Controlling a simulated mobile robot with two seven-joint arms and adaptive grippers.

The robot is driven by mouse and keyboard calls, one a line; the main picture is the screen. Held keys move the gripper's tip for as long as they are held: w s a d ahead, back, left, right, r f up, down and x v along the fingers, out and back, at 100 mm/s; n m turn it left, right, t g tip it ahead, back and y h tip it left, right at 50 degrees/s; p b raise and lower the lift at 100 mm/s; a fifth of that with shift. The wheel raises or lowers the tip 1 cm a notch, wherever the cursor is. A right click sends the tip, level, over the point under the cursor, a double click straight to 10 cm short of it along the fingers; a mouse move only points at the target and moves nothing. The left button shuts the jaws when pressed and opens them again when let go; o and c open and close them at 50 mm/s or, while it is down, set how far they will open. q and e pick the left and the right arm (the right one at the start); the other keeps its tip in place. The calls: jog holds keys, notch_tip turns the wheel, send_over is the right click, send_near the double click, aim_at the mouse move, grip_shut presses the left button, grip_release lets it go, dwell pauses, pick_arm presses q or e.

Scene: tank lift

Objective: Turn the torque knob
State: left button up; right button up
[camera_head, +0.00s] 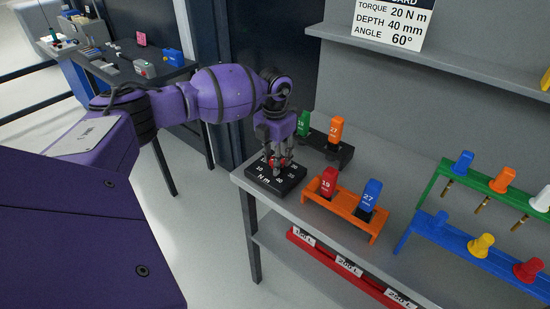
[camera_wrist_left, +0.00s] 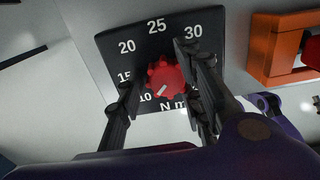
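The torque knob is red and scalloped, with a white mark pointing to the lower left, towards 10, in the left wrist view (camera_wrist_left: 166,78). It sits on a black dial plate (camera_wrist_left: 108,42) marked 10, 15, 20, 25, 30 and N m. In the head view the plate (camera_head: 264,184) lies at the bench's near left corner, with the knob (camera_head: 279,162) partly hidden by my left gripper (camera_head: 277,166). In the wrist view the left gripper's fingers (camera_wrist_left: 158,62) stand apart on either side of the knob, with a small gap at the left finger. My right gripper is out of view.
A card (camera_head: 392,20) on the shelf reads torque 20 N m, depth 40 mm, angle 60°. An orange rack (camera_head: 343,217) with red and blue pieces stands right of the dial. A black block (camera_head: 330,147) is behind it. Green (camera_head: 428,188) and blue (camera_head: 460,255) racks are farther right.

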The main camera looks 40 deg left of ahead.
pick_arm(q)
grip_shut()
